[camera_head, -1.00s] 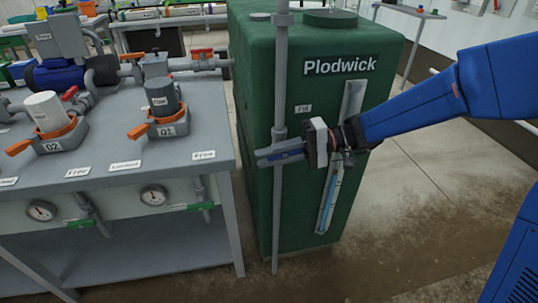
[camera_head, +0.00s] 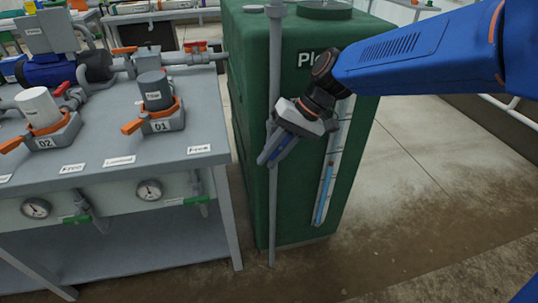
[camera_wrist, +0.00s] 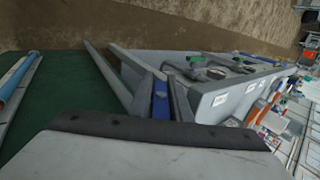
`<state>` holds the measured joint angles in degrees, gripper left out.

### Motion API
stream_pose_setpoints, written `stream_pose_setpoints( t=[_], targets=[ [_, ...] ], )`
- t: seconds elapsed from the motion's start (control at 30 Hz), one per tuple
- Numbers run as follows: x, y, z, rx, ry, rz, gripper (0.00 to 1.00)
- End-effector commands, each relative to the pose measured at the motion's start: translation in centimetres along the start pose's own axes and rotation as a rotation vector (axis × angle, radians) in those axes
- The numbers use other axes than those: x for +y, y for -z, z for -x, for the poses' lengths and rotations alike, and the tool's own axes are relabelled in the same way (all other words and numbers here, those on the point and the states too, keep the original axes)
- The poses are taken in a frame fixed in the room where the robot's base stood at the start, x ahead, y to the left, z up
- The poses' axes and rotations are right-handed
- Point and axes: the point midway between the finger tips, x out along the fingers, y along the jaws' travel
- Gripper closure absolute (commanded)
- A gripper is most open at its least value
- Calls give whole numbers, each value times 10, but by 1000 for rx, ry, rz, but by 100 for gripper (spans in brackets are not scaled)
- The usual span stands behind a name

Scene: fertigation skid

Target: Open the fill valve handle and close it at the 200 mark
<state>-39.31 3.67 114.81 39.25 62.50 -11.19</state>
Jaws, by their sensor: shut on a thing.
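The blue fill valve handle (camera_head: 276,152) is on the grey vertical pipe (camera_head: 274,90) at the front of the green tank. My gripper (camera_head: 270,157) is shut on it, pointing down and to the left. The wrist view also shows the blue handle (camera_wrist: 160,100) between the two grey fingers. The valve body is hidden by my gripper. The sight tube (camera_head: 326,190) on the tank front has blue liquid in its lower part. Its scale numbers are too small to read, so I cannot tell the 200 mark.
The green tank (camera_head: 300,222) carries a sign partly hidden by my arm. A grey bench (camera_head: 200,170) with two valves, labels and gauges stands close at the left. The concrete floor (camera_head: 420,200) to the right of the tank is clear.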

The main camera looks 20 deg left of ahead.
Motion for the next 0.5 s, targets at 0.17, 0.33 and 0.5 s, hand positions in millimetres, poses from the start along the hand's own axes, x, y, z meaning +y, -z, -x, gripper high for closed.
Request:
stream_pose_setpoints(
  t=[0.17,0.33,0.5],
  targets=[
    [2,0,0,-2,-55,1,100],
    [4,0,0,-2,-77,-1,100],
    [4,0,0,-2,-81,-1,100]
  ],
)
